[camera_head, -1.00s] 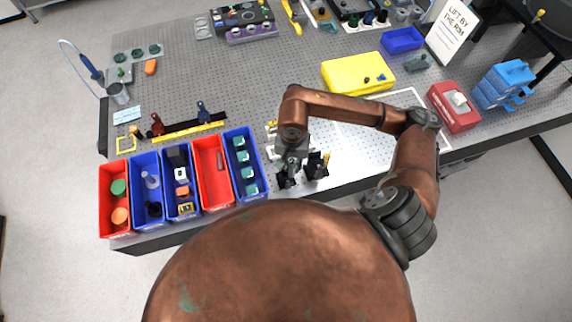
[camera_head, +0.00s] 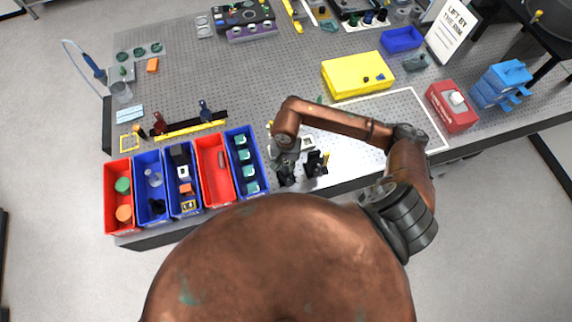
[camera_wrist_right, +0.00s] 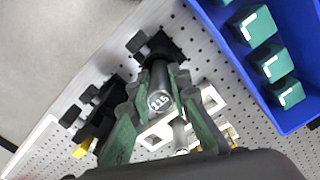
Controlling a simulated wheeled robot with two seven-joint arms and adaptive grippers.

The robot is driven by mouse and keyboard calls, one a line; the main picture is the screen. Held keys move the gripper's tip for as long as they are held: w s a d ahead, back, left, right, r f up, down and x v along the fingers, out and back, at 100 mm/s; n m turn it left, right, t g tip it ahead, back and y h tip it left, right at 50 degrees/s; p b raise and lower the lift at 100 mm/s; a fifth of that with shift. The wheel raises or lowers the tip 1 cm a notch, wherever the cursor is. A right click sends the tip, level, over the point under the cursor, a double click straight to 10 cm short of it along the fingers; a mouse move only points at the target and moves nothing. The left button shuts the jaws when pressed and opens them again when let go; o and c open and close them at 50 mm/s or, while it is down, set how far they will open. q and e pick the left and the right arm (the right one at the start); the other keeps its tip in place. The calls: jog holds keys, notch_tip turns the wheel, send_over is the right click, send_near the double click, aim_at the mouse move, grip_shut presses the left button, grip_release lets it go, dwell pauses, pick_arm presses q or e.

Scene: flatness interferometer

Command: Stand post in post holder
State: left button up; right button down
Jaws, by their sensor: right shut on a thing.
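My right gripper (camera_head: 287,160) is above the front part of the bench. In the right wrist view its green fingers (camera_wrist_right: 160,112) are shut on a grey metal post (camera_wrist_right: 160,88), whose marked round end faces the camera. A black post holder (camera_wrist_right: 160,46) lies just beyond the post, in line with it; it also shows below the gripper in the head view (camera_head: 287,179). The post's far end is hidden, so I cannot tell whether it is inside the holder. A second black holder-like part (camera_wrist_right: 98,118) with a yellow piece stands beside it. My left gripper is not in view.
Red and blue bins (camera_head: 213,170) stand in a row at the front left; the blue one with teal pieces (camera_head: 243,162) is close to the gripper. A white plate with square openings (camera_wrist_right: 205,100) lies beside the post. A yellow box (camera_head: 355,74) stands behind my right arm.

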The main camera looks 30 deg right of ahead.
jog(key=c, duration=1.8)
grip_release()
jog(key=shift+w+r, duration=0.1)
jog(key=shift+r, duration=0.3)
notch_tip(320, 180, up, 11)
jog(key=b, duration=0.3)
jog(key=shift+r, duration=0.2)
jog(key=shift+s+f, duration=0.1)
jog(key=shift+s, duration=0.1)
